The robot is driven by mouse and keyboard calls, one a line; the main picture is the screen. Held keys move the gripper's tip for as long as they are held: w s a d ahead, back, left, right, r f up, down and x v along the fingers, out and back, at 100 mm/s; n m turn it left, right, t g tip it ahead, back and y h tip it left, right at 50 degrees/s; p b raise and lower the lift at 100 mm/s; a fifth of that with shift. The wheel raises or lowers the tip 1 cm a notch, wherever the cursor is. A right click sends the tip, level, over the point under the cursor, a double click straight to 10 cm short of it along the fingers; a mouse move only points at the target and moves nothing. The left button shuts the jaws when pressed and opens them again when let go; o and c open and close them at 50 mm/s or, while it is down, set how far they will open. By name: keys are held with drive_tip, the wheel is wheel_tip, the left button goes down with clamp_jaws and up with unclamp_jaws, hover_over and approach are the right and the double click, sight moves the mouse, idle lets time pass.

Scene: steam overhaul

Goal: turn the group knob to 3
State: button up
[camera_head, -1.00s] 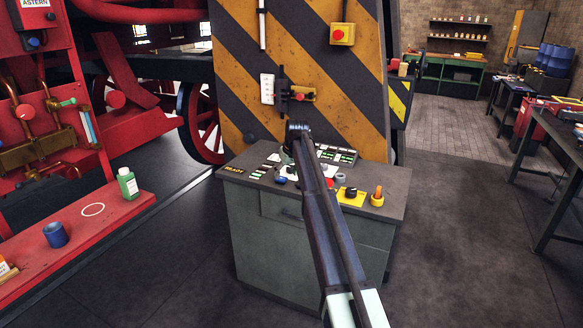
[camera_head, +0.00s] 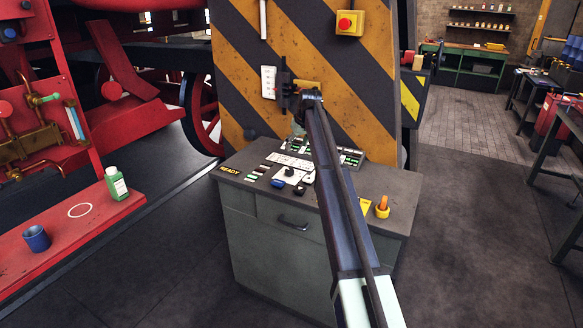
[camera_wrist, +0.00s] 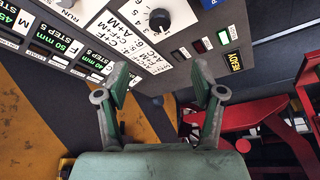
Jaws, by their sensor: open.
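The group knob (camera_wrist: 159,19) is a round black knob on a white label plate (camera_wrist: 133,33) with lettered and numbered positions, at the top of the wrist view. It also shows in the head view (camera_head: 289,172) on the cabinet's sloping top, left of my arm. The number that it points to cannot be read. My gripper (camera_wrist: 160,82) is open and empty. Its two green-padded fingers are apart, below the knob in the wrist view and not touching it. In the head view my arm hides most of the gripper.
A black-and-yellow striped panel (camera_head: 235,45) with a red button (camera_head: 347,22) rises behind the cabinet (camera_head: 270,245). A READY sign (camera_wrist: 233,62), small lamps and green displays (camera_wrist: 66,47) surround the knob. An orange-topped control (camera_head: 382,206) stands at right. A red bench holds a green bottle (camera_head: 116,184).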

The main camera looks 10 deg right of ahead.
sight(290, 170)
drive_tip(key=p+x, duration=0.4)
drive_tip(key=x, duration=1.1)
drive_tip(key=shift+f, duration=0.4)
drive_tip(key=c, duration=1.1)
